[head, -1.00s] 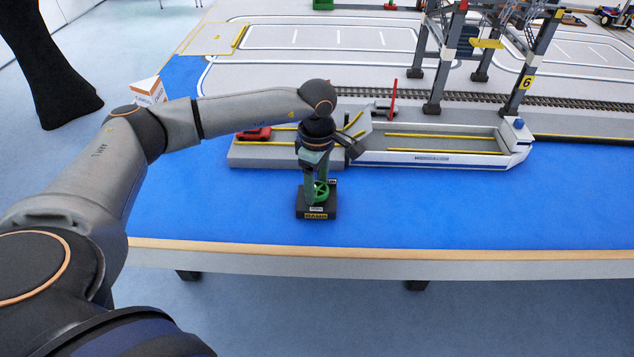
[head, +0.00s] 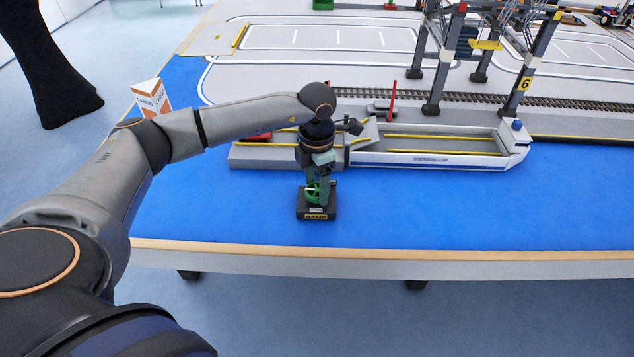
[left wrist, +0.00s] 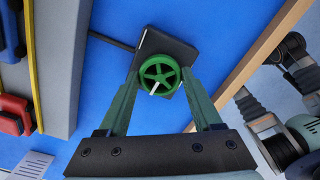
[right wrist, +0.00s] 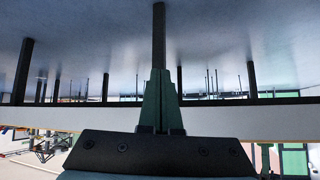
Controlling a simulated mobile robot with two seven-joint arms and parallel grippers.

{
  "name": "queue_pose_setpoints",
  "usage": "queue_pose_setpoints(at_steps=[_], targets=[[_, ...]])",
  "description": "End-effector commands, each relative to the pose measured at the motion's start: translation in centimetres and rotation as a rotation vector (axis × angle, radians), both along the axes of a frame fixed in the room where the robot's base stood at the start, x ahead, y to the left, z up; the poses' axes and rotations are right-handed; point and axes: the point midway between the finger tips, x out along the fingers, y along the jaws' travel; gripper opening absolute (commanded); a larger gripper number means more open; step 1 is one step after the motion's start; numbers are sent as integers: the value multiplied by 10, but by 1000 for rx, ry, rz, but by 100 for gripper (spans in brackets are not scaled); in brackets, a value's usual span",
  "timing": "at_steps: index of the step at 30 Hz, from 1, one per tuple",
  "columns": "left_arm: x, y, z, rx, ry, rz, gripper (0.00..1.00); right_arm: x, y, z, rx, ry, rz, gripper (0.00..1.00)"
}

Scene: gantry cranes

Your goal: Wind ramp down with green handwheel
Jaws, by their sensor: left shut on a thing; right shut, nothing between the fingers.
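The green handwheel (left wrist: 159,73) sits on a small black base (head: 317,214) with a yellow label, on the blue table top. In the head view the wheel (head: 312,193) is partly hidden. My left gripper (left wrist: 160,76) points down from above and is shut on the wheel's rim, one finger on each side. The grey ramp (head: 366,132) at the left end of the white ferry (head: 430,159) looks tilted, partly hidden by my left wrist. My right gripper (right wrist: 160,75) is shut and empty, apart from the wheel; it is outside the head view.
A red car (head: 262,136) stands on the grey quay (head: 245,155) left of the ferry, partly behind my left arm. Gantry crane legs (head: 437,85) and a rail track stand behind the ferry. An orange-white box (head: 150,97) is at left.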

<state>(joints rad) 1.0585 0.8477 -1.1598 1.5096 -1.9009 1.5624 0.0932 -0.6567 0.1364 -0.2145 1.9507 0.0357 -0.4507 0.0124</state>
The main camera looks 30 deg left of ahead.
Motion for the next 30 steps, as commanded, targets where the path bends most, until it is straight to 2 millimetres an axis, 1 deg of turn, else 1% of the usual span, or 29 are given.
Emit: queue_pose_setpoints(at_steps=[12,26,30], targets=[[1,1,2,2,-2,398,10,-2,-5,8,-4,-5,-12,0],[1,2,3,3,-2,836,10,-8,-13,12,-15,4,-25,0],[1,1,3,1,-2,968,10,-7,-14,17,-14,-5,-28,0]])
